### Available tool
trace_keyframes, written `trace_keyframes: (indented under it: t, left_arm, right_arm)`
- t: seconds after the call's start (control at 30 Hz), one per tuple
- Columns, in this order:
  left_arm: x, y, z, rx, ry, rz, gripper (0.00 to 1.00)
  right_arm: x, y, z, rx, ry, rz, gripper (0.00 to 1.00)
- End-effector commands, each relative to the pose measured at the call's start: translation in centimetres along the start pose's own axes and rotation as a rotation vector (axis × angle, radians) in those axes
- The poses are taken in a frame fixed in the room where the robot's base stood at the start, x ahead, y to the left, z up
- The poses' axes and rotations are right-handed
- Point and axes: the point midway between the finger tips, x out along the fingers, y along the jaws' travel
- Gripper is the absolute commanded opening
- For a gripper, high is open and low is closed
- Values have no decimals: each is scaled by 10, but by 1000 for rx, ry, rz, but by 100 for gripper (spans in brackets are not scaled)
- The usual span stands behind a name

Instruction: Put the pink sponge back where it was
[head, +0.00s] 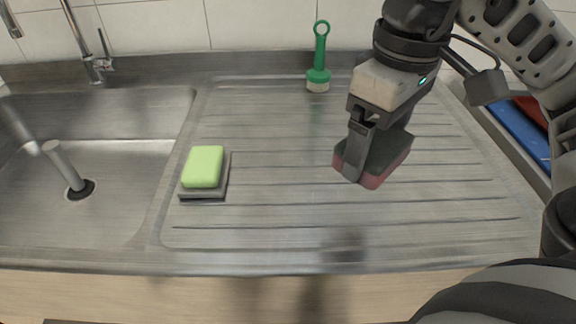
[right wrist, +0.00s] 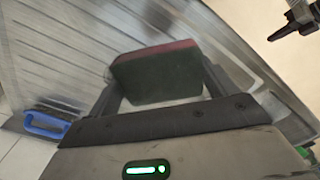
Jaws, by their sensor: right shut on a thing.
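The pink sponge (head: 374,181) has a dark green scouring layer on top and a pink layer below. My right gripper (head: 362,168) is shut on it above the ribbed steel drainboard (head: 270,215), right of the middle in the head view. A blurred shadow lies on the board lower left of it, and the sponge looks raised off the surface. In the right wrist view the sponge (right wrist: 158,74) sits between the two fingers, its dark side facing the camera.
A light green sponge (head: 204,166) rests on a small grey holder (head: 206,194) beside the sink basin (head: 120,165). A green-handled brush (head: 319,70) stands at the back. Blue and red items (head: 520,132) lie at the right. The drainboard's middle is clear.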

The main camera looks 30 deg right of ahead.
Motion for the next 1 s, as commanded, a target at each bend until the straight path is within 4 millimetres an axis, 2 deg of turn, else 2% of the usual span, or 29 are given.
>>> trace_keyframes:
  t: [0.03, 0.2, 0.4, 0.73, 0.9, 1.0]
  left_arm:
    - [-3, 0, 0, 2, -9, -2, 0]
    - [-4, 0, 2, 9, -23, -5, 0]
    - [0, -1, 8, 10, -27, -5, 0]
    - [-2, -1, 1, 14, -18, -4, 0]
    - [-5, -1, -4, 22, -19, -7, 0]
    - [-4, -1, -2, 24, -21, -8, 0]
  right_arm:
    - [4, -5, -13, -5, -3, -7, 63]
    - [25, -16, -54, -2, -5, -7, 63]
    - [65, -23, -83, 2, -5, -5, 63]
    - [92, -28, -104, 3, -4, -2, 63]
    - [116, -28, -102, 4, -5, 0, 63]
    - [122, -28, -102, 3, -1, 0, 63]
